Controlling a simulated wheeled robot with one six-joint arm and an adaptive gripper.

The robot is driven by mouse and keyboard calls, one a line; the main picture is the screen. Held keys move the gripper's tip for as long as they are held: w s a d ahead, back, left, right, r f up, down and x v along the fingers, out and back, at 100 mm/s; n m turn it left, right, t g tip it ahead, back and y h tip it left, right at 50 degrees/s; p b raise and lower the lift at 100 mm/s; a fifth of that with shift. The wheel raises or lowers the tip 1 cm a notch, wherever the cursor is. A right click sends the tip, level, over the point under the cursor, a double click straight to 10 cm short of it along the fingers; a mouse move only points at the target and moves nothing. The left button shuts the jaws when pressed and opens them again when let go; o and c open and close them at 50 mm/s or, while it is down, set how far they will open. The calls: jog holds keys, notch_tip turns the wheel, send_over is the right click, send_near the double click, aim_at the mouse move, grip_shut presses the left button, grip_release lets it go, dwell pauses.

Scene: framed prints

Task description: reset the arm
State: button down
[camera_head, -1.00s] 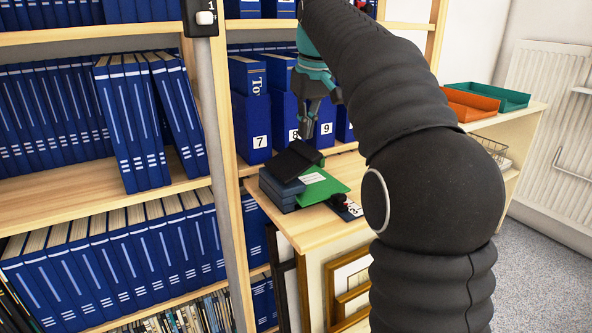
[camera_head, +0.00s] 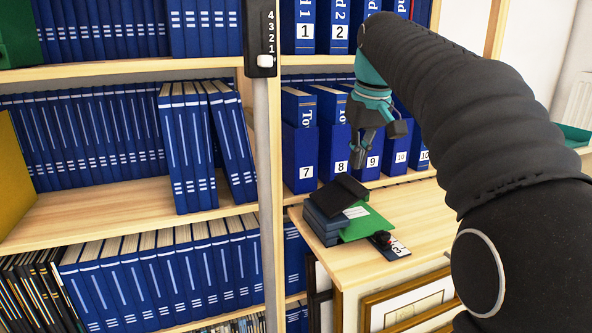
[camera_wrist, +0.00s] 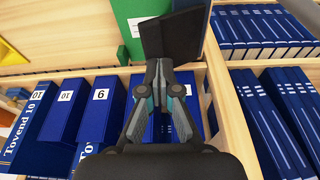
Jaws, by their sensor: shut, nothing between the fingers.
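My gripper (camera_head: 362,141) is shut and empty. In the head view it hangs from my dark arm in front of the numbered blue boxes, above and behind the wooden ledge. In the wrist view my gripper (camera_wrist: 158,68) points toward the ledge, its fingertips together. A black item (camera_wrist: 172,36) shows just past the fingertips, beside a green folder (camera_wrist: 136,22). I cannot tell from the wrist view how close the fingertips are to the black item.
A stack of dark boxes (camera_head: 325,212) with a green folder (camera_head: 366,222) lies on the ledge (camera_head: 415,215). Numbered blue boxes (camera_head: 299,158) stand behind. A post with a switch (camera_head: 265,62) rises left of them. Framed prints (camera_head: 405,305) lean below. Blue binders fill the left shelves.

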jog(key=s+f+m+t, duration=0.1)
jog(key=s+f, duration=0.9)
jog(key=s, duration=0.3)
jog(key=s+f+m+t, duration=0.1)
jog(key=s+f+m, duration=0.1)
jog(key=s+f, duration=0.9)
jog(key=shift+s+f+t+h, duration=0.3)
jog(key=shift+s+t, duration=0.1)
jog(key=shift+s, duration=0.85)
